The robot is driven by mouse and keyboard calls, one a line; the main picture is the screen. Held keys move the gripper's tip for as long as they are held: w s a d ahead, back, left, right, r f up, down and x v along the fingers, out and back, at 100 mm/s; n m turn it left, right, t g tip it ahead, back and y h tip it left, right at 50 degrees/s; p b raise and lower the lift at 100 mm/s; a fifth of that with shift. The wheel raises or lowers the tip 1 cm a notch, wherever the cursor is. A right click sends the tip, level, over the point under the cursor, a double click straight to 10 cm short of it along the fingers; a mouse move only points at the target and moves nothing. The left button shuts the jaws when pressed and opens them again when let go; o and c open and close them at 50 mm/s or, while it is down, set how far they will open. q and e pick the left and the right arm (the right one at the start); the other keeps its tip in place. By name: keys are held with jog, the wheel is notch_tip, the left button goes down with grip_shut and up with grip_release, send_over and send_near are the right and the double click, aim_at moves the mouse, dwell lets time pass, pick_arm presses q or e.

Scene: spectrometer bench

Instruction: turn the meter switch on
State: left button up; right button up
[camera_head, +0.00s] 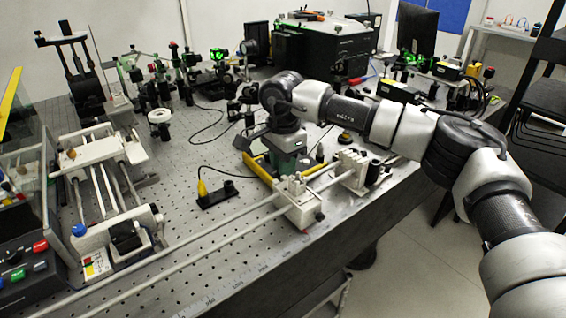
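I cannot clearly make out a meter or its switch in the head view. My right arm reaches in from the right over the bench, and its wrist end points down near the middle. My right gripper (262,134) is at the end of that arm, beside a green block (287,147) with yellow bars below it. Its fingers are small and partly hidden by the wrist, so I cannot tell whether they are open or touching anything. My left gripper is not in view.
A control box (22,283) with coloured buttons and a dark knob stands at the lower left. Long rails (185,255) cross the perforated bench (215,158). Optical mounts crowd the back. A black box (335,52) stands behind my arm. Open bench lies left of the middle.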

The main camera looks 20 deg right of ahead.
grip_shut()
jog(key=shift+m, duration=0.4)
jog(key=m, duration=0.4)
jog(key=shift+m, duration=0.3)
jog(key=m, duration=0.4)
jog(key=shift+m, duration=2.2)
jog(key=o, duration=0.5)
grip_release()
jog(key=shift+o, duration=0.2)
